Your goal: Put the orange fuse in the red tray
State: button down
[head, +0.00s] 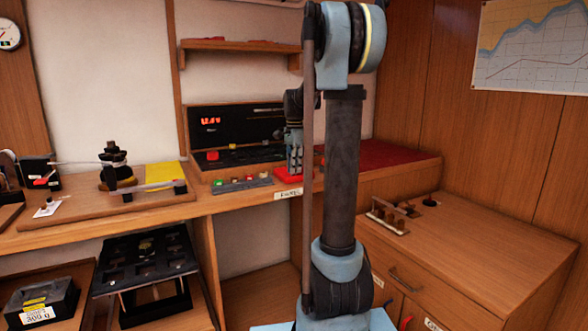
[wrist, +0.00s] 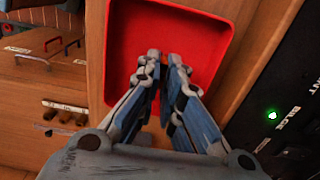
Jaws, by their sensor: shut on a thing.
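The red tray (head: 287,177) sits on the wooden bench in front of the black case, and its red floor and walls fill the middle of the wrist view (wrist: 190,22). My gripper (head: 294,168) points down over the tray. In the wrist view its fingertips (wrist: 162,62) are close together above the tray floor. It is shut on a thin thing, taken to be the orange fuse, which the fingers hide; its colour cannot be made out. How high the fingertips are above the tray floor is hard to tell.
A grey strip (head: 242,184) with small coloured pieces lies left of the tray. A black panel (wrist: 275,100) with a green light is close on the right in the wrist view. A lower cabinet (head: 480,240) carries a small rack (head: 390,221).

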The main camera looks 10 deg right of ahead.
jog(key=c, duration=1.8)
grip_release()
jog(key=shift+f, duration=0.1)
jog(key=shift+o, duration=0.2)
notch_tip(320, 180, up, 12)
jog(key=s+f+n+t, duration=0.1)
jog(key=s+f+n, duration=0.35)
jog(key=s, duration=0.55)
jog(key=s+f+n, duration=0.3)
jog(key=s+f, duration=0.3)
jog(key=s, duration=0.5)
jog(key=s+f+n+t, duration=0.1)
jog(key=s+f+n, duration=0.6)
jog(key=s+f, duration=0.7)
notch_tip(320, 180, down, 4)
jog(key=shift+s+a+r, duration=0.1)
jog(key=shift+s+a, duration=0.05)
jog(key=shift+s, duration=0.15)
